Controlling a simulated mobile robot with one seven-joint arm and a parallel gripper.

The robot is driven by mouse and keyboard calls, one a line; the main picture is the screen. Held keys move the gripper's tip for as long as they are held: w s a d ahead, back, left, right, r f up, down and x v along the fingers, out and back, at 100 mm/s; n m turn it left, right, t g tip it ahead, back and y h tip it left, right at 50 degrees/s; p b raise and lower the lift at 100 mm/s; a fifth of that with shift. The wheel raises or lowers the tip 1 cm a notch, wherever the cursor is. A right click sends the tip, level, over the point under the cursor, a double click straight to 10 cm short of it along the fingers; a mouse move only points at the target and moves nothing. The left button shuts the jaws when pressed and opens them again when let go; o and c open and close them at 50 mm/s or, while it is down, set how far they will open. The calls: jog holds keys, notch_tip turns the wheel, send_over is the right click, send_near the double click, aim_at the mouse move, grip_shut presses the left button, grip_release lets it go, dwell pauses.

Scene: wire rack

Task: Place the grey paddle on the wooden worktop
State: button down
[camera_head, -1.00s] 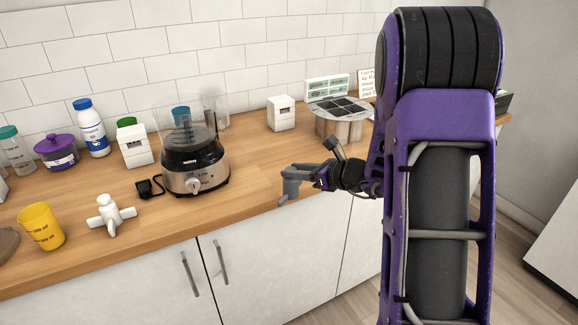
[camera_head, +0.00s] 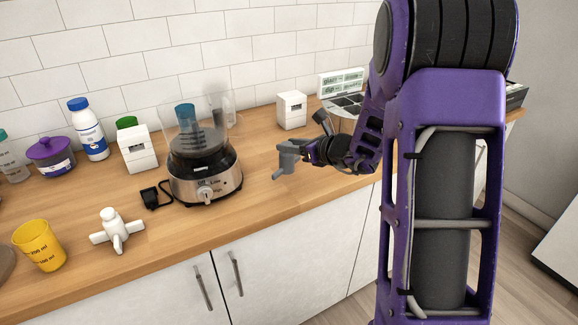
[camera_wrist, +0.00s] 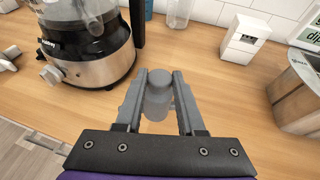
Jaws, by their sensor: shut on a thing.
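My gripper (camera_head: 302,153) is shut on the grey paddle (camera_head: 287,158), which has a rounded body and stubby arms. In the head view it is held at the front part of the wooden worktop (camera_head: 255,178), right of the food processor. In the wrist view the paddle (camera_wrist: 158,92) sits between the two fingers (camera_wrist: 157,98), with worktop (camera_wrist: 215,85) around it. Whether the paddle touches the wood, I cannot tell.
The food processor (camera_head: 205,170) stands close on the left, and a white box (camera_head: 291,110) stands behind.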

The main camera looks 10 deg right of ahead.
aim_at(292, 159)
jog(key=shift+f, duration=2.4)
jog(key=shift+f+b, duration=0.15)
jog(key=shift+b, duration=0.3)
jog(key=c, duration=0.5)
grip_release()
jog(key=shift+r+p, duration=0.3)
jog(key=v, duration=1.2)
jog(key=shift+f, duration=0.1)
